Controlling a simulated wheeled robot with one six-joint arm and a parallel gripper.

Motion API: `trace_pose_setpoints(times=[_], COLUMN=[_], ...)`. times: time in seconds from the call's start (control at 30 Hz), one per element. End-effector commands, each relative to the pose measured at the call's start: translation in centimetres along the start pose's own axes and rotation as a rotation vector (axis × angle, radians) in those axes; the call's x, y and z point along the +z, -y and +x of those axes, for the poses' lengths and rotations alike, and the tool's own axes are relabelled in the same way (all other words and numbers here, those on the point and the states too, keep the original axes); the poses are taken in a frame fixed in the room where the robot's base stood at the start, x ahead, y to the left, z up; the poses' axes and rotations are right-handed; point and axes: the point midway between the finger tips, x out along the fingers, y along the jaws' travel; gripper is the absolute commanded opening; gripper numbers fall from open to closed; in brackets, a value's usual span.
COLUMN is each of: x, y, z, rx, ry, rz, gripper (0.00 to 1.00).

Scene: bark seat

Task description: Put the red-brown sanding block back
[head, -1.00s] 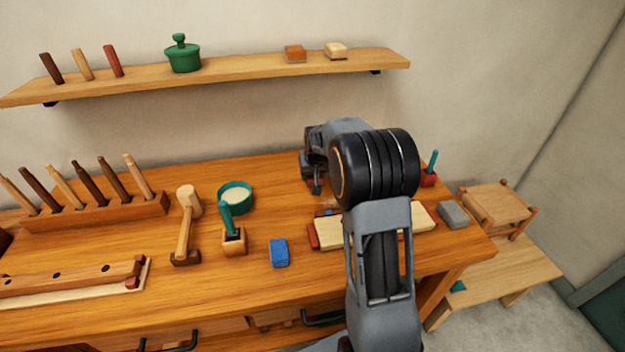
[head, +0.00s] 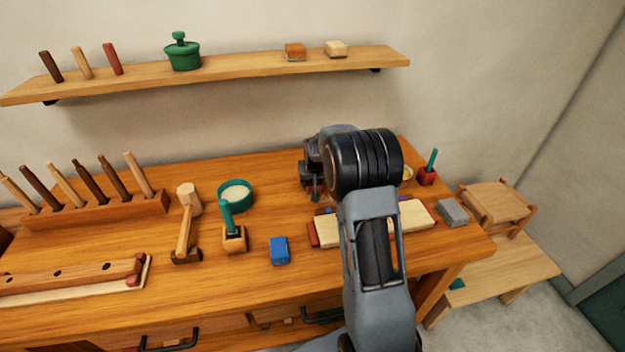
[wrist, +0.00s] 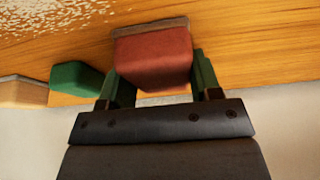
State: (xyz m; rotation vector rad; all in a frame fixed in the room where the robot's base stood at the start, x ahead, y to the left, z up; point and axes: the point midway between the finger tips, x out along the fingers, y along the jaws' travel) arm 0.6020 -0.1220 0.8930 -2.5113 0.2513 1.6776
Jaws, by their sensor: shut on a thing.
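The red-brown sanding block (wrist: 152,58) sits between the two green-tipped fingers of my gripper (wrist: 158,85) in the wrist view. My gripper is shut on it. A thin grey layer edges the block on the side toward the wood. I cannot tell whether the block touches the wood. In the head view my gripper (head: 314,188) is over the back middle of the bench, and the block is hidden there.
A green block (wrist: 78,78) and a tan block (wrist: 22,91) are beside the held block. On the bench (head: 110,235) are a blue block (head: 279,251), a grey block (head: 453,213), a teal bowl (head: 235,195) and a mallet (head: 184,235). A shelf (head: 230,70) hangs above.

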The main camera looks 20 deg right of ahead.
Motion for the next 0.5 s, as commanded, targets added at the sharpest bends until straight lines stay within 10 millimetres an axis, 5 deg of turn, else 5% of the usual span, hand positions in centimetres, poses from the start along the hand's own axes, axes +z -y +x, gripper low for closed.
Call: trace_pose_setpoints(times=[0.03,0.07,0.2,0.3,0.5], x=[0.12,0.07,0.06,0.06,0.05], y=[0.0,0.0,0.0,0.0,0.0], z=[0.3,0.16,0.13,0.12,0.1], rx=[0.0,0.0,0.0,0.0,0.0], ry=[0.0,0.0,0.0,0.0,0.0], rz=[0.0,0.0,0.0,0.0,0.0], gripper=[0.36,0.61,0.74,0.84,0.84])
